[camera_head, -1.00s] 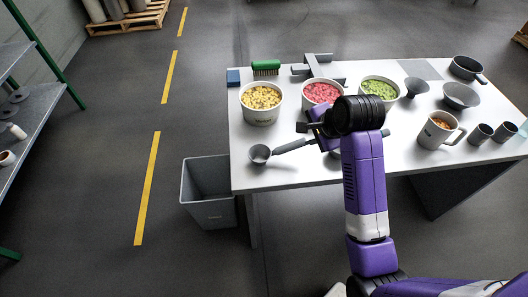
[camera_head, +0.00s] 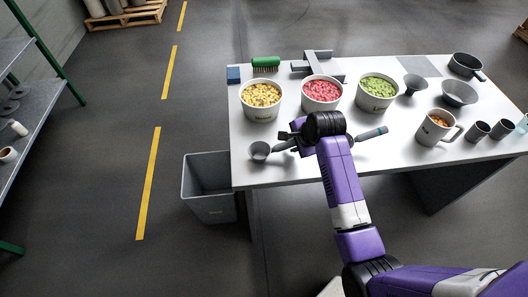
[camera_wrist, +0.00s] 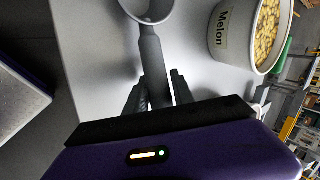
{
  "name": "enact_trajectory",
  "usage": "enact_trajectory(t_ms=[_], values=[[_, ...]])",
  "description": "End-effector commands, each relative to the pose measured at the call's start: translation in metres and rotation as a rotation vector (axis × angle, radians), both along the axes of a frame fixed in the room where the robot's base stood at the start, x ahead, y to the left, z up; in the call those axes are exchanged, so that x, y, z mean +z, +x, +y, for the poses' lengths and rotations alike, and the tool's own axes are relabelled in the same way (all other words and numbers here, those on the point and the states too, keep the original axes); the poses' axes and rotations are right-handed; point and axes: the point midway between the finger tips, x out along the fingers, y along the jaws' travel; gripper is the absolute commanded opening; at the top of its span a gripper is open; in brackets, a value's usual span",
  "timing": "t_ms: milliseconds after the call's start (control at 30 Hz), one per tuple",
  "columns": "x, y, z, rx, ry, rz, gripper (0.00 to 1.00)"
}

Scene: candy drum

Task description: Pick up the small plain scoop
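The small plain scoop is grey, with a round cup (camera_head: 259,150) near the left front edge of the white table. Its handle runs right towards my gripper (camera_head: 296,138). In the wrist view the scoop's handle (camera_wrist: 152,62) runs between the two dark fingers of my gripper (camera_wrist: 158,88). The fingers are spread, one on each side, with a narrow gap visible. The scoop appears to lie on the table. The handle's far end is hidden by my gripper.
Tubs of yellow (camera_head: 261,101), red (camera_head: 321,94) and green (camera_head: 377,92) candy stand behind my gripper. A mug (camera_head: 436,127) stands further right. A grey bin (camera_head: 209,188) stands left of the table.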

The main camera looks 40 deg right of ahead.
Motion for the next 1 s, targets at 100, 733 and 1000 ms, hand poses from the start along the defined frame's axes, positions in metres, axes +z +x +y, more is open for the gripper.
enact_trajectory(t_ms=[100,733,1000], values=[[-0.0087,0.0041,-0.0018,0.0,0.0,0.001,0.3],[-0.0103,0.0051,-0.0024,-0.001,-0.001,-0.001,0.0],[-0.0057,0.0058,-0.0026,-0.001,-0.002,-0.003,0.0]])
